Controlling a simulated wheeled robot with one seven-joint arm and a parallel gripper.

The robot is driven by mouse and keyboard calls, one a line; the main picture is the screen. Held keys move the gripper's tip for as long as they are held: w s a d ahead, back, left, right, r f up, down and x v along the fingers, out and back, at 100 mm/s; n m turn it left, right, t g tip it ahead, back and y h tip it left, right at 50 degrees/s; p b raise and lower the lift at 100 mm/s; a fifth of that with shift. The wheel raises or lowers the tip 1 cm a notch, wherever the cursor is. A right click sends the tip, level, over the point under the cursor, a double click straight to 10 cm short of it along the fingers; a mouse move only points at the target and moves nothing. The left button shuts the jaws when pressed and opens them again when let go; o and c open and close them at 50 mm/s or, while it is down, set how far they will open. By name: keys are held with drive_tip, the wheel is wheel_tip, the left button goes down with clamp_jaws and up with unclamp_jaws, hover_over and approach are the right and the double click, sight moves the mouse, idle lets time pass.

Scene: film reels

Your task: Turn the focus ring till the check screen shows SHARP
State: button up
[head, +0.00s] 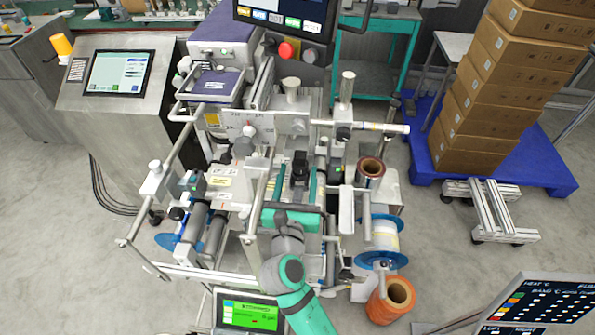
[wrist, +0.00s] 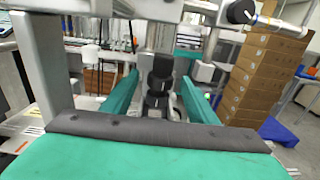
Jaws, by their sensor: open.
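A black, stepped, lens-like cylinder (head: 300,160) stands in the middle of the machine; I take it to carry the focus ring. In the wrist view its dark ring sections (wrist: 159,84) sit between the tips of my two teal fingers. My gripper (head: 298,172) is open, with one finger on each side of the cylinder. Gaps show between the fingers and the black part in the wrist view (wrist: 160,78), so I see no grip. A small screen (head: 250,313) with a bright green panel is at the bottom, left of my arm; its text is too small to read.
Metal rails and rollers of the machine crowd both sides of my gripper. A brown film reel (head: 370,172), a blue-flanged reel (head: 383,240) and an orange roll (head: 392,297) are on the right. Stacked cartons (head: 480,115) stand on a blue pallet (head: 540,165).

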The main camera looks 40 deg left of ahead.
drive_tip(key=shift+v, duration=3.05)
